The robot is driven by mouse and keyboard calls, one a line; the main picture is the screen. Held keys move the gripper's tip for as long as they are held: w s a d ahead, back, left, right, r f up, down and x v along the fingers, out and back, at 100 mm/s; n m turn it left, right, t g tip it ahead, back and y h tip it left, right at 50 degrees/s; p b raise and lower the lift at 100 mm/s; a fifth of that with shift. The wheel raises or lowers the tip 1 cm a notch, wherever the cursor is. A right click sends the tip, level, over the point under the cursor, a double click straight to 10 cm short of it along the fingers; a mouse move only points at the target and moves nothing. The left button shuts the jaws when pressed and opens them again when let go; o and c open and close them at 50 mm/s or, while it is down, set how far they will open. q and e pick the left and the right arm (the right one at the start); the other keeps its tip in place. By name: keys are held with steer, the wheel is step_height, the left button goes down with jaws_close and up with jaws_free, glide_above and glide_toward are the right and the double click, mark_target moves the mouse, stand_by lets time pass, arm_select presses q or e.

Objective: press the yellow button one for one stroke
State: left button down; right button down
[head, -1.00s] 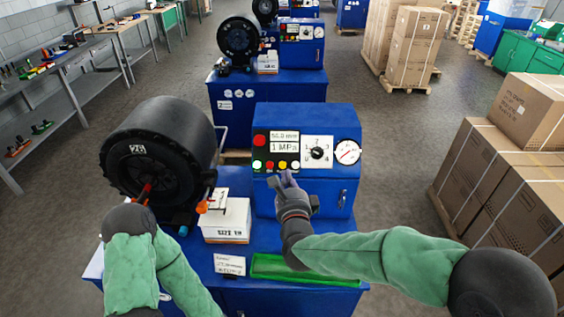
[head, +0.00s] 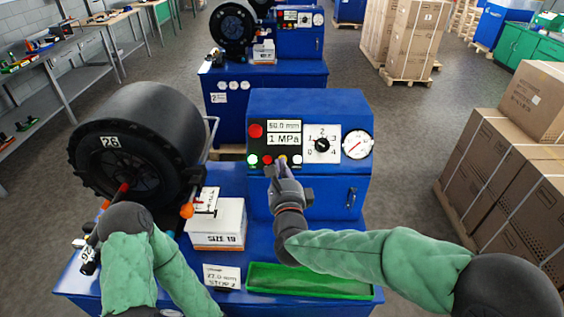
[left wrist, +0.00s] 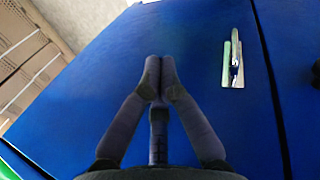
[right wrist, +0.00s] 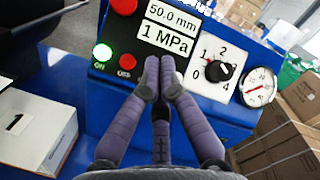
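The blue crimper's control panel (head: 281,146) has a row of buttons: a lit green one, a red one, the yellow button (head: 283,159) and a white one. My right gripper (head: 277,166) is in front of this row with its fingers together, its tips at the yellow button and partly covering it. In the right wrist view the shut fingers (right wrist: 158,62) hide the yellow button; I cannot tell whether they touch it. My left gripper is hidden in the head view. In the left wrist view it (left wrist: 159,62) is shut and empty, facing a blue surface with a latch.
The display (right wrist: 167,38) reads 50.0 mm and 1 MPa. A dial (head: 321,144) and a gauge (head: 357,145) sit right of the buttons. The black crimping head (head: 140,148), a white box (head: 217,224) and a green tray (head: 309,281) are close by. Cartons (head: 520,170) stand at right.

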steer(key=shift+s+r, duration=0.1)
steer(key=shift+r, duration=0.05)
steer(key=w+f+b, duration=0.2)
steer(key=w+f, duration=0.3)
steer(key=w, duration=0.2)
steer(key=shift+w+b, duration=0.2)
steer(key=shift+b, duration=0.1)
stand_by(0.4)
stand_by(1.2)
steer(key=shift+w+f+b, duration=0.25)
steer(key=shift+w+b, duration=0.1)
steer(key=shift+b, duration=0.4)
